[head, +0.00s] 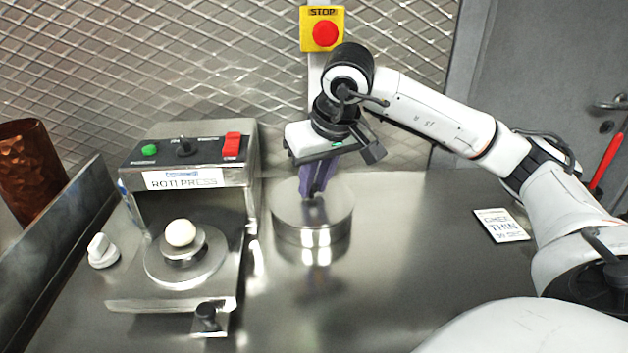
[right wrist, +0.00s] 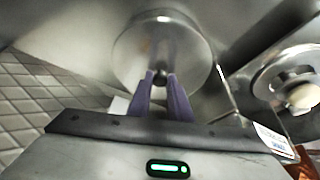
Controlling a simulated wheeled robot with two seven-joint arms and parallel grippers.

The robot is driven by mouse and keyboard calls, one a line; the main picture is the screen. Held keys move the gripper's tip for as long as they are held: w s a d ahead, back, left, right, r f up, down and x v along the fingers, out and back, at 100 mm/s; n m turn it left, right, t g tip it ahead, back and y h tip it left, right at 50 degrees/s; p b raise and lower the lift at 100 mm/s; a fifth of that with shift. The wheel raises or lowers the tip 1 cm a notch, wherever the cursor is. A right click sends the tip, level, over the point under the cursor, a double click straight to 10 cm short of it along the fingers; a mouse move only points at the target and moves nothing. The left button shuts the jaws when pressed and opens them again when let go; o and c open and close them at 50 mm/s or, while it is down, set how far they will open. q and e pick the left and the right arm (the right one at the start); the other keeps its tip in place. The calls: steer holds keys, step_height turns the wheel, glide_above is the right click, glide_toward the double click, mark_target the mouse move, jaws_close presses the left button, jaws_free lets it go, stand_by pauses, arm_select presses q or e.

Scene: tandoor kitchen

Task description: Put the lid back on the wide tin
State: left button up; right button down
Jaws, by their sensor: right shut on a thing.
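The round, shiny metal lid (head: 290,210) is at the wide tin (head: 312,248), on the steel counter right of the press. In the right wrist view the lid (right wrist: 185,50) is a broad disc with a small dark knob (right wrist: 161,77). My right gripper (head: 313,194) points down from above with its purple fingers shut on the lid's knob; the fingertips also show in the right wrist view (right wrist: 161,77). The lid looks level over the tin; reflections hide whether it is fully seated. My left gripper is in neither view.
A roti press (head: 190,175) with a white dough ball (head: 181,233) stands close to the left of the tin. A printed card (head: 501,225) lies at the right. A red stop button (head: 325,33) is on the wall behind. The counter in front is clear.

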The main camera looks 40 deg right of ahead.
stand_by(0.9)
steer(key=c, duration=1.1)
jaws_free()
steer(key=shift+r+p, duration=1.45)
steer(key=shift+r, duration=0.05)
steer(key=shift+r+p, duration=1.75)
steer(key=shift+r, duration=0.25)
